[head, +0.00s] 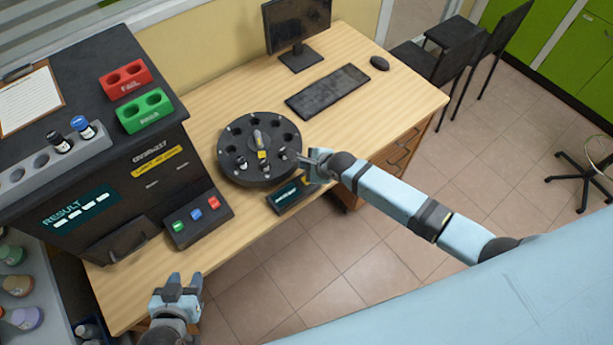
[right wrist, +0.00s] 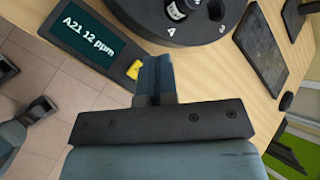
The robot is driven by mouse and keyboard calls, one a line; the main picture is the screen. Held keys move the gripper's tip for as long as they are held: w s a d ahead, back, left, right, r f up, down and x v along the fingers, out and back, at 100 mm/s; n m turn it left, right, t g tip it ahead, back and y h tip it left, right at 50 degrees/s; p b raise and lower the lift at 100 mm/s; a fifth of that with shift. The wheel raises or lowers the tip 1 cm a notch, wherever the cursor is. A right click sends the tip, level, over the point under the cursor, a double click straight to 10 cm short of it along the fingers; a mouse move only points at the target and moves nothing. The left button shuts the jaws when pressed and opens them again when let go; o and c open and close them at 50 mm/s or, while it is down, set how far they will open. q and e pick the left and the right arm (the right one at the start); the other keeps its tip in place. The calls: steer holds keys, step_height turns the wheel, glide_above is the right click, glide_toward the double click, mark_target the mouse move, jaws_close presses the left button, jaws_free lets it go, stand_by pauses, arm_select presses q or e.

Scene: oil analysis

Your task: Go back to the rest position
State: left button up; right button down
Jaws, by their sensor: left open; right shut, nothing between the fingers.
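My left gripper (head: 178,292) is open and empty at the lower left in the head view, by the front edge of the desk. My right gripper (head: 308,160) is shut and empty beside the right rim of the black round carousel (head: 232,172), above the small display (head: 284,197). In the right wrist view its closed fingers (right wrist: 155,75) point toward the carousel (right wrist: 140,14), next to a yellow button (right wrist: 134,69). The display (right wrist: 85,40) there reads "A21 12 ppm". Several vials stand in the carousel.
A black analyser (head: 100,200) with a button panel (head: 197,215) stands at left, with a red rack (head: 125,79), a green rack (head: 146,111) and a grey vial rack (head: 20,185) on top. A monitor (head: 298,25), keyboard (head: 328,91) and mouse (head: 380,63) are at the back. Floor in front is clear.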

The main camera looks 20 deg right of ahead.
arm_select(q)
steer(key=shift+s+a+f+n, duration=0.15)
steer(key=shift+a+f+n, duration=0.2)
steer(key=shift+f, duration=0.35)
arm_select(e)
steer(key=s+d+r+n+t+h, duration=0.1)
steer(key=s+d+r+n, duration=0.1)
steer(key=s+n, duration=0.9)
steer(key=s+d+r+n+t+h, duration=0.1)
steer(key=s+d+r+n+t, duration=0.1)
steer(key=s+n, duration=1)
steer(key=shift+v, duration=0.85)
arm_select(q)
steer(key=shift+d+r, duration=0.1)
steer(key=shift+r, duration=0.2)
arm_select(e)
steer(key=shift+a, duration=0.15)
arm_select(q)
steer(key=shift+f, duration=0.15)
arm_select(e)
steer(key=c, duration=1.8)
jaws_free()
steer(key=shift+c, duration=0.2)
